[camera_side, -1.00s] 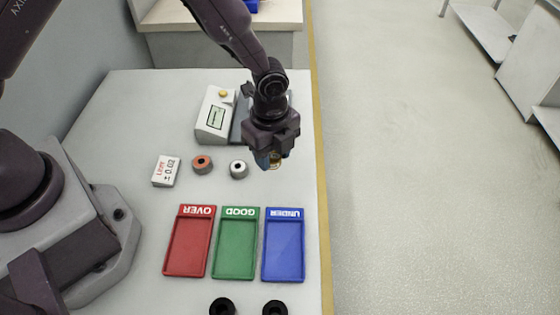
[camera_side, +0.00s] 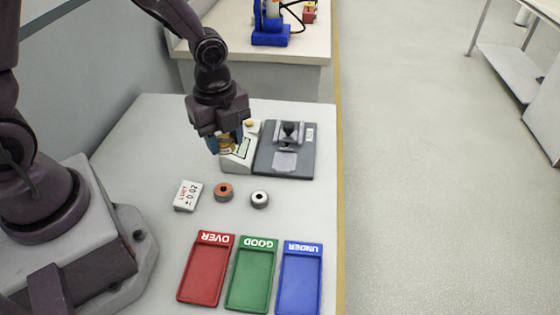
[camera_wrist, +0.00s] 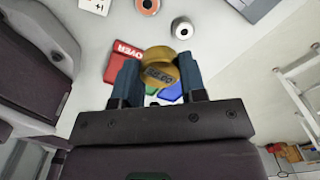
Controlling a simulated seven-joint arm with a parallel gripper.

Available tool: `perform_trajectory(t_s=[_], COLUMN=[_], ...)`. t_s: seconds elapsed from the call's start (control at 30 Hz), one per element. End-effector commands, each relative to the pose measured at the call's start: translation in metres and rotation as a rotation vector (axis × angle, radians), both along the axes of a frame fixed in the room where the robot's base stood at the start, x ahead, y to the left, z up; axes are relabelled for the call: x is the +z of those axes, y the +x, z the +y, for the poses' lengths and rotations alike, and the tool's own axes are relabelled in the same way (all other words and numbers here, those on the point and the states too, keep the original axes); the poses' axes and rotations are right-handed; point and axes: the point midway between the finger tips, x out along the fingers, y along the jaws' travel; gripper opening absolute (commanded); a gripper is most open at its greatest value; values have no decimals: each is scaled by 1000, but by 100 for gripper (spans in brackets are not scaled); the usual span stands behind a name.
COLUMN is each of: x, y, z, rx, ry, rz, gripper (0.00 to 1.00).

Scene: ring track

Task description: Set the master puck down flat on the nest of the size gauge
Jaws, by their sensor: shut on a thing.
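The master puck is brass-coloured with dark lettering; the wrist view shows it (camera_wrist: 160,57) between my two blue fingertips. My gripper (camera_side: 228,145) is shut on it and holds it above the table. In the side view only a bit of the puck shows between the fingers. The size gauge has a pale readout box (camera_side: 240,158) and a dark grey base plate (camera_side: 265,160) to its right. On the plate are a pale square pad (camera_side: 285,162) and a black-topped fixture (camera_side: 290,130). My gripper is left of the plate and partly hides the readout box. The puck is apart from the pad.
A copper-coloured ring (camera_side: 223,191), a silver ring (camera_side: 260,199) and a white limit card (camera_side: 188,195) lie in front of the gauge. Red (camera_side: 205,275), green (camera_side: 250,280) and blue (camera_side: 300,285) trays stand nearer. The table's right edge is close to the plate.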

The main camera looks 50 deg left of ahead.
Motion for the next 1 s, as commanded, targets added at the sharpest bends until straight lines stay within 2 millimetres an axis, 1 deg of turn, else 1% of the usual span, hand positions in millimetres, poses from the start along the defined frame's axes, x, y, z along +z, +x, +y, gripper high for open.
perform_trajectory(t_s=[0.03, 0.1, 0.2, 0.27, 0.37, 0.47, 0.7, 0.8, 0.9, 1.0], x=[2, 5, 6, 6, 1, -8, -36, -56, -72, -82], y=[5, 8, 10, 10, 19, 40, 99, 115, 129, 139], z=[8, 11, 11, 11, 10, 9, 8, 8, 7, 8], rx=[-49, -135, -238, -276, -306, -310, -309, -308, -308, -306], ry=[1, 3, 7, 7, 6, 6, 7, 7, 7, 8], rz=[1, 2, 8, 12, 15, 17, 15, 19, 17, 16], gripper=[10, 10, 10, 10, 10, 10, 10, 10, 10, 10])
